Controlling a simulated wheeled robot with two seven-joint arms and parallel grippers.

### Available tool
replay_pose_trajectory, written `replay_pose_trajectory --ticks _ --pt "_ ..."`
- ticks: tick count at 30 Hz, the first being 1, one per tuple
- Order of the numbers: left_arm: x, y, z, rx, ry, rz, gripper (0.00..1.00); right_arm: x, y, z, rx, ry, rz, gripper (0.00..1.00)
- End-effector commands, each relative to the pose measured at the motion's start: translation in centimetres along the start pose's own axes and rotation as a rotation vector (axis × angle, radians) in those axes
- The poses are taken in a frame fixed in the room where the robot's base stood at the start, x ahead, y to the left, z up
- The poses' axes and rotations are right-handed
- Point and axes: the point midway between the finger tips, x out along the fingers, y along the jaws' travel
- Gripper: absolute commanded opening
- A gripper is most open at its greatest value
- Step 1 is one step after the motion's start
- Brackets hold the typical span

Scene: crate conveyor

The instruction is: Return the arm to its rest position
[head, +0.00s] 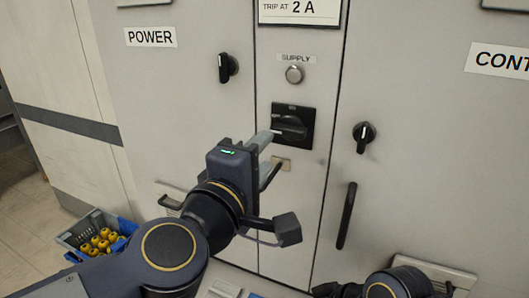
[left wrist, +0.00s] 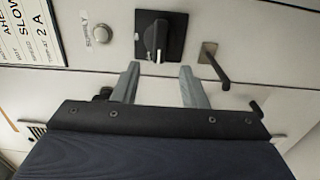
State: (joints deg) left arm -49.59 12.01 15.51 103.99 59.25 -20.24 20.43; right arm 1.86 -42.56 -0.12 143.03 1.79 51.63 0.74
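My left gripper (head: 268,158) is in front of the middle cabinet panel, just below and left of a black rotary switch (head: 290,126) on a square black plate. In the left wrist view, the two grey fingers of the left gripper (left wrist: 161,84) stand apart with nothing between them. The rotary switch (left wrist: 158,40) shows beyond the fingertips there, apart from them. Part of my right arm (head: 390,286) shows at the bottom right; its gripper is not in view.
A small metal plate (head: 282,163) sits below the switch; the left wrist view shows a dark peg (left wrist: 216,67) there. A SUPPLY button (head: 294,74), POWER knob (head: 227,68), right knob (head: 364,134) and black door handle (head: 347,215) are nearby. A blue-grey crate (head: 72,238) holds yellow items.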

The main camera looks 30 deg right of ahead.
Motion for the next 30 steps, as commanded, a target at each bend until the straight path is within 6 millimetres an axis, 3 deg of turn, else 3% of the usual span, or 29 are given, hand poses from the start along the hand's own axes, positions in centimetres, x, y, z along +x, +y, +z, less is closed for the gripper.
replay_pose_trajectory --ticks 15,19,23,27,30 --pt "0.0 0.0 -0.1 0.002 0.000 0.000 0.39 0.0 0.0 0.0 0.000 0.000 0.000 0.36" --pt "-1.2 -0.2 -2.4 0.061 0.004 -0.005 0.39 0.0 0.0 0.0 0.000 0.000 0.000 0.36" --pt "-5.3 -2.1 -8.1 0.239 0.005 -0.063 0.39 0.0 0.0 0.0 0.000 0.000 0.000 0.36" --pt "-12.4 -7.6 -13.9 0.459 -0.003 -0.237 0.39 0.0 0.0 0.0 0.000 0.000 0.000 0.36" --pt "-17.9 -12.3 -16.4 0.566 -0.019 -0.399 0.39 0.0 0.0 0.0 0.000 0.000 0.000 0.36"
